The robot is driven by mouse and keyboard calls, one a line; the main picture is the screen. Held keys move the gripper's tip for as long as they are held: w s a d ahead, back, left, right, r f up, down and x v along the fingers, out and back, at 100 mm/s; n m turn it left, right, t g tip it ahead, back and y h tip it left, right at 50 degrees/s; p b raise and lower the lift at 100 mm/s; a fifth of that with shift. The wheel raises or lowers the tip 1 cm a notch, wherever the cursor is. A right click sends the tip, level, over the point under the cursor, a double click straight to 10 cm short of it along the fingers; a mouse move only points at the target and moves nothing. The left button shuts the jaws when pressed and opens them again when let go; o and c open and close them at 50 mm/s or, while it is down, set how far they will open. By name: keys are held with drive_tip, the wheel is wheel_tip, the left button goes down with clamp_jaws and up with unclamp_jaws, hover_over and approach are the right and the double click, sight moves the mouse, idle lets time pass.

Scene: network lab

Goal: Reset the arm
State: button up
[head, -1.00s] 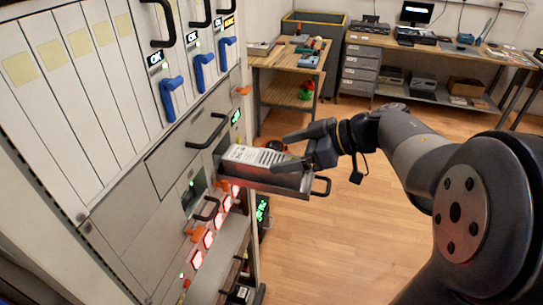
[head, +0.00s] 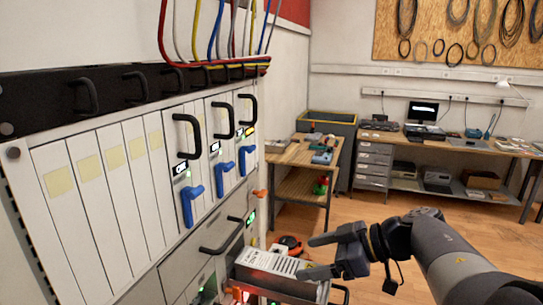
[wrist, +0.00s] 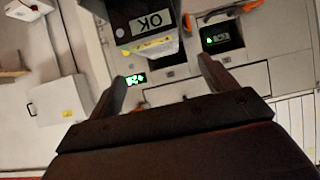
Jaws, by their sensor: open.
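My gripper (head: 308,257) is open and empty, with its two fingers spread, at the lower centre of the head view. It is at the outer end of a grey module with a printed white label (head: 268,262), which sits in a pulled-out drawer of the rack. One finger overlaps the module in the picture; I cannot tell whether they touch.
The rack (head: 120,190) fills the left, with black handles, blue levers (head: 187,205) and cables on top. A wooden bench (head: 300,152) and a long desk (head: 450,142) stand behind. Open wooden floor (head: 365,212) lies between rack and desk.

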sight(277, 263)
drive_tip(key=x, duration=0.8)
drive_tip(key=shift+a+f, duration=0.1)
drive_tip(key=shift+a, duration=0.25)
drive_tip(key=shift+w+f, duration=0.15)
drive_tip(key=shift+f, duration=0.05)
drive_tip(key=shift+r, duration=0.15)
drive_tip(key=shift+r, duration=0.1)
